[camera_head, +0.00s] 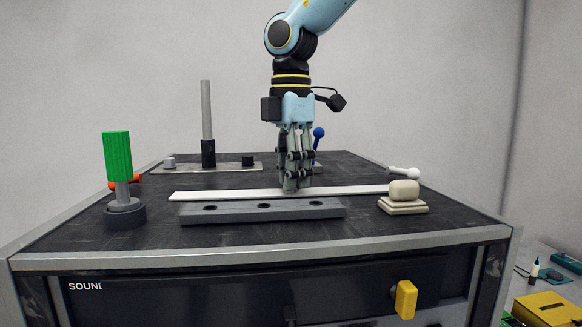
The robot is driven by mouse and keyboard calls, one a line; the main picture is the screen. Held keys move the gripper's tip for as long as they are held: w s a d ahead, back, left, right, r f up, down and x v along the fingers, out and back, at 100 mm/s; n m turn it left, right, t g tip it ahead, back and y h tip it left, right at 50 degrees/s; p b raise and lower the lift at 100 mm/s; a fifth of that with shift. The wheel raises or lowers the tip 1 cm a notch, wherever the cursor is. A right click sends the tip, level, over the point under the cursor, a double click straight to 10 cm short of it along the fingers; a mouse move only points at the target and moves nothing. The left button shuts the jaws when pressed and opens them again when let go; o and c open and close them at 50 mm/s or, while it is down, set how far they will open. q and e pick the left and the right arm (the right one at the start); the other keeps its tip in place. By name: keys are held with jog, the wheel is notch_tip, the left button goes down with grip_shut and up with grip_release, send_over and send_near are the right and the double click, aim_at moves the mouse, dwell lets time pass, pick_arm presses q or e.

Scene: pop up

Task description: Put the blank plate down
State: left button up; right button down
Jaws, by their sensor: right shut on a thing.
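The blank plate (228,194) is a long, thin white strip. It lies left to right just behind the grey bar with dark holes, over the black top of the cabinet. My right gripper (290,186) comes down from above and is shut on the plate near its middle. The fingers hide a small part of the plate. I cannot tell whether the plate touches the surface or is held just above it. My left gripper is not in view.
The grey bar with holes (262,209) lies in front of the plate. A cream block on a base (404,196) stands by the plate's right end. A green-handled post (118,160) stands left. A metal plate with a tall rod (207,120) is behind. A blue-knobbed lever (318,135) stands behind the gripper.

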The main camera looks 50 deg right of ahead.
jog(key=shift+s+a, duration=0.1)
jog(key=c, duration=1.4)
grip_release()
jog(key=shift+c, duration=0.2)
jog(key=o, duration=0.3)
jog(key=shift+r, duration=0.1)
